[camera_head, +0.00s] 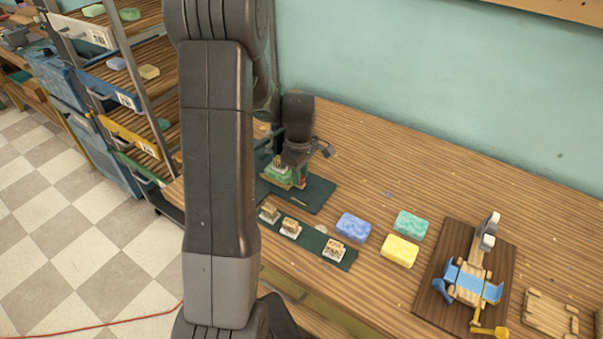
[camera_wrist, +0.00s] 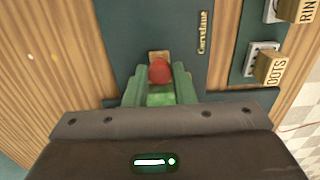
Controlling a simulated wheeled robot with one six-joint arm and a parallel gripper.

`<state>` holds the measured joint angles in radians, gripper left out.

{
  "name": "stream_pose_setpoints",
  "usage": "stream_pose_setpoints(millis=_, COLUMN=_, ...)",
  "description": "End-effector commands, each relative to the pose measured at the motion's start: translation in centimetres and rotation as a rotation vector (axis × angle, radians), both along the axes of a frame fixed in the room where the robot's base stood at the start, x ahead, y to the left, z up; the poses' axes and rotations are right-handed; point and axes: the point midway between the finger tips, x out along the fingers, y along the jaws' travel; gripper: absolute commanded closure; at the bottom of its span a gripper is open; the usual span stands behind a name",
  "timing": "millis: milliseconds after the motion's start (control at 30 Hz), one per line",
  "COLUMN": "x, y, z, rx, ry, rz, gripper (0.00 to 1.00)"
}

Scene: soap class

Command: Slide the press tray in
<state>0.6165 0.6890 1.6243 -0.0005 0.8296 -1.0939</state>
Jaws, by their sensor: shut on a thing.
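My gripper (camera_head: 297,158) is low over the green press (camera_head: 281,178) on the dark green mat at the back left of the bench. My gripper is shut on this knob, which appears to be the press tray's handle. A green surface (camera_wrist: 160,97) shows below the knob. The tray's body and how far it sits in the press are hidden by my gripper.
Several stamps (camera_head: 290,227) stand on a green strip in front of the press. Blue (camera_head: 353,227), green (camera_head: 411,225) and yellow (camera_head: 399,250) soaps lie to the right. A wooden board (camera_head: 457,285) with a blue-and-wood device stands further right. A shelf rack (camera_head: 125,97) is at left.

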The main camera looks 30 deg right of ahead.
Motion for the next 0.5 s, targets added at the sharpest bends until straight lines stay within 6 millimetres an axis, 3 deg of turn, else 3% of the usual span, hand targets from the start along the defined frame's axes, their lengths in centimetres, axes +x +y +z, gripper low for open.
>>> stream_pose_setpoints(millis=233, x=3.2, y=1.6, z=0.1, rx=-0.002, ry=-0.003, rz=0.003, gripper=1.00)
stream_pose_setpoints(millis=500, x=3.5, y=1.7, z=0.1, rx=-0.002, ry=-0.007, rz=0.001, gripper=1.00)
